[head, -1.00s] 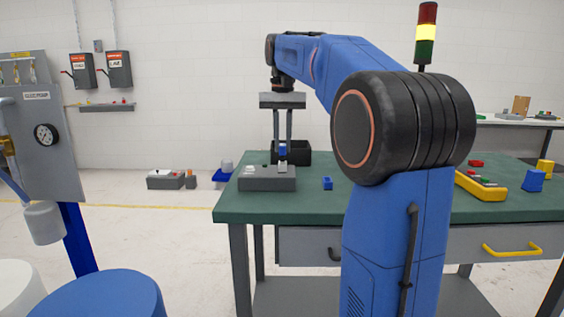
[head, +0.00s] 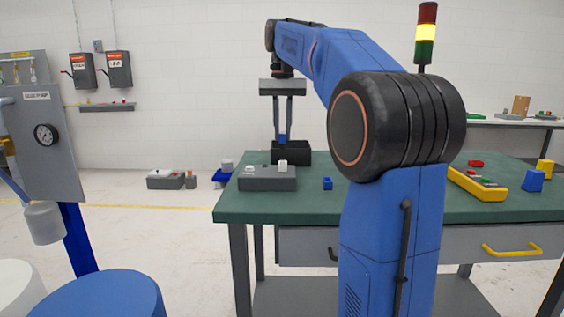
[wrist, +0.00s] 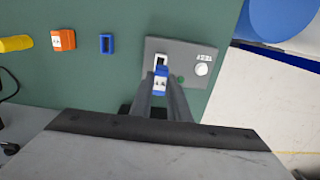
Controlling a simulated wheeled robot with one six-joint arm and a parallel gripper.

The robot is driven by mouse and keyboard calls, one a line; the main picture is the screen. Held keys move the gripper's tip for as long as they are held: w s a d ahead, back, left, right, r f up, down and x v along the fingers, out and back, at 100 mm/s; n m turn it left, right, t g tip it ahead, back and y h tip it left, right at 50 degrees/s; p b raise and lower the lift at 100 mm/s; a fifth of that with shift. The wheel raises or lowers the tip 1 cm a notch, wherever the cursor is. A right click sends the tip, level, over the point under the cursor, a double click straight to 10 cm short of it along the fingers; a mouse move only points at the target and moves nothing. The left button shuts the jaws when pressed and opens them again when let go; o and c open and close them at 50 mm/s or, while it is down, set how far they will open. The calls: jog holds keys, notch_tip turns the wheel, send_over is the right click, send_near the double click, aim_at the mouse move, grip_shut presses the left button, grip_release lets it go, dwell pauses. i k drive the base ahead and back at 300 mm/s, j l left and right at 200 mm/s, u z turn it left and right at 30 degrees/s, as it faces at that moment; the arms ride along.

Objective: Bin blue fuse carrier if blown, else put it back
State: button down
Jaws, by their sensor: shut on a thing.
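My gripper (head: 283,137) is shut on the blue fuse carrier (head: 282,139), which hangs above the table. In the wrist view the carrier (wrist: 160,80) shows a white face with small dark marks; I cannot read its condition. It is clear of the grey block (head: 262,184) and its white socket (head: 283,166). In the wrist view the grey block (wrist: 165,46) has a white knob (wrist: 202,69) and a green round spot (wrist: 181,79). A black bin (head: 291,153) stands behind the block. An empty-looking blue holder (head: 327,183) sits right of it, also in the wrist view (wrist: 106,43).
An orange piece (wrist: 63,40) and a yellow piece (wrist: 15,43) lie beyond the blue holder in the wrist view. A yellow box with buttons (head: 478,185) and a blue block (head: 533,181) are on the right of the green table (head: 290,208). The table's front middle is clear.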

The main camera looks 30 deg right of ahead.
aim_at(294, 163)
jog(key=i+j+z, duration=0.15)
jog(key=z, duration=0.2)
jog(key=i+j+z, duration=0.25)
jog(key=z, duration=0.15)
jog(key=i+j+z, duration=0.4)
